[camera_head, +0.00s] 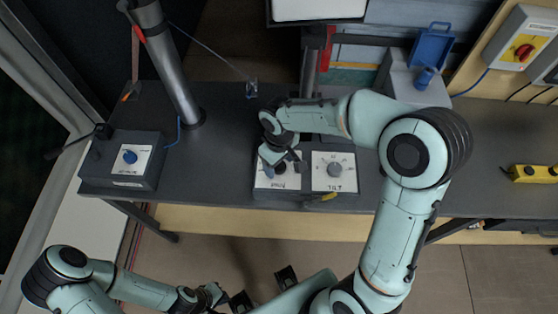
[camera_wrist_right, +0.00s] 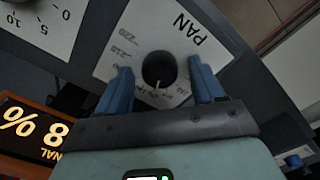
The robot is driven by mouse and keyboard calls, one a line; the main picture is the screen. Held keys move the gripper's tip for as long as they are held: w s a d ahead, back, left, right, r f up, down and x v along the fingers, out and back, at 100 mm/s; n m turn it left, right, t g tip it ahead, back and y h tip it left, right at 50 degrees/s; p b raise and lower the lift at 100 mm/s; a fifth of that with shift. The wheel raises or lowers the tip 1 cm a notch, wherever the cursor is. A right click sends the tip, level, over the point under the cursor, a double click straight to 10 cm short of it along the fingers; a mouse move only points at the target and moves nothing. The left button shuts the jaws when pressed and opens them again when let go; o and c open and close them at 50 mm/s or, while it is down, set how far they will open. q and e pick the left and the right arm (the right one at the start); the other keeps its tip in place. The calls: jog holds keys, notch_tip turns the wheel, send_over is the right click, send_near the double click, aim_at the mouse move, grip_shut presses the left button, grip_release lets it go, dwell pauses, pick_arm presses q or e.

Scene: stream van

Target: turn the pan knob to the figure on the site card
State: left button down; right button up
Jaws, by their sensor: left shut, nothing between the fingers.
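The pan knob (camera_wrist_right: 158,69) is black and round, on a white plate (camera_wrist_right: 128,38) marked PAN with figures such as 220 and 210. A pale pointer mark shows on its lower side in the right wrist view. My right gripper (camera_wrist_right: 159,72) is open, with one blue finger on each side of the knob; contact cannot be told. In the head view this gripper (camera_head: 279,156) is over the PAN plate (camera_head: 264,181) and partly hides the knob. My left gripper (camera_head: 217,297) is shut and empty, low in the picture, away from the desk. I cannot make out a site card.
The TILT knob (camera_head: 335,170) sits just right of the PAN plate. A box with a blue knob (camera_head: 130,157) stands at the desk's left end. A metal pole (camera_head: 172,70) rises left of centre. A lit orange display (camera_wrist_right: 35,130) shows in the wrist view.

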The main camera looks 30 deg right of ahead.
pick_arm(q)
jog(key=shift+w+r+p, duration=0.3)
jog(key=shift+r+p, duration=0.1)
jog(key=shift+r, duration=0.1)
jog(key=shift+w+r+p, duration=0.25)
jog(key=shift+r+p, duration=0.15)
jog(key=shift+r, duration=0.05)
pick_arm(e)
notch_tip(320, 180, up, 13)
jog(key=shift+r, duration=0.2)
